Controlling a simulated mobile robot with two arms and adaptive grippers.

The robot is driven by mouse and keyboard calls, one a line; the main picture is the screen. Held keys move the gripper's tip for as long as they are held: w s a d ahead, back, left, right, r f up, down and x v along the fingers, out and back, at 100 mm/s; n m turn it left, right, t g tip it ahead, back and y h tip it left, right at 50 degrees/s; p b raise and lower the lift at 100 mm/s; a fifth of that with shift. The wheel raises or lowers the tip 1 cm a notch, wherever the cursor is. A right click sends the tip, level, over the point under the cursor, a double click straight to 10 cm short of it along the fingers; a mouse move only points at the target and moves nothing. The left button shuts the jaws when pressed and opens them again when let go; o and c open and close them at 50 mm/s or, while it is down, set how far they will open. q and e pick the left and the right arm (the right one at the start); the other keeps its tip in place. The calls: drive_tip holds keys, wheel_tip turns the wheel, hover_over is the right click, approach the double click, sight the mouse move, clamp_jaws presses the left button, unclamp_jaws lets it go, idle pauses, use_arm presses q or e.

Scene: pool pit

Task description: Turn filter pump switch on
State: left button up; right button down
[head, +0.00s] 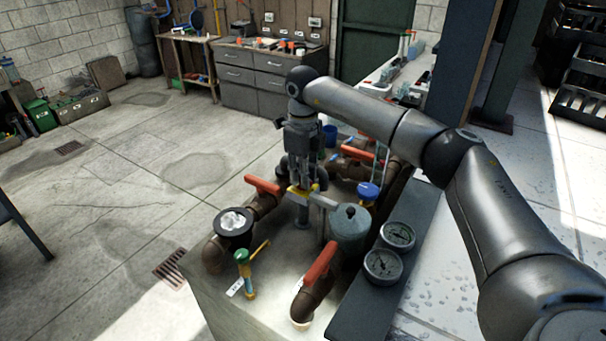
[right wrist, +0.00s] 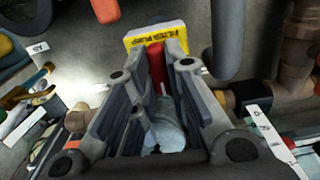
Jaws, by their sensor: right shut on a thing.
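The filter pump switch shows in the right wrist view as a red lever (right wrist: 156,62) in front of a yellow plate (right wrist: 150,36) lettered "FILTER PUMP". My right gripper (right wrist: 164,72) is shut on the red lever, with one finger on each side of it. In the head view the right gripper (head: 302,178) points down at the yellow plate (head: 294,191), in the middle of the pipework. The gripper hides the lever there. My left gripper is in no view.
Brown pipes with orange handles (head: 319,262) crowd around the gripper. A grey-blue cylinder (head: 350,228) and two gauges (head: 383,266) stand to its right. Open concrete floor lies to the left.

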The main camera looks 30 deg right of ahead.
idle(0.4)
drive_tip(key=c, duration=1.4)
unclamp_jaws()
drive_tip(key=shift+c, duration=0.2)
drive_tip(key=shift+r, duration=0.1)
wheel_tip(320, 180, up, 12)
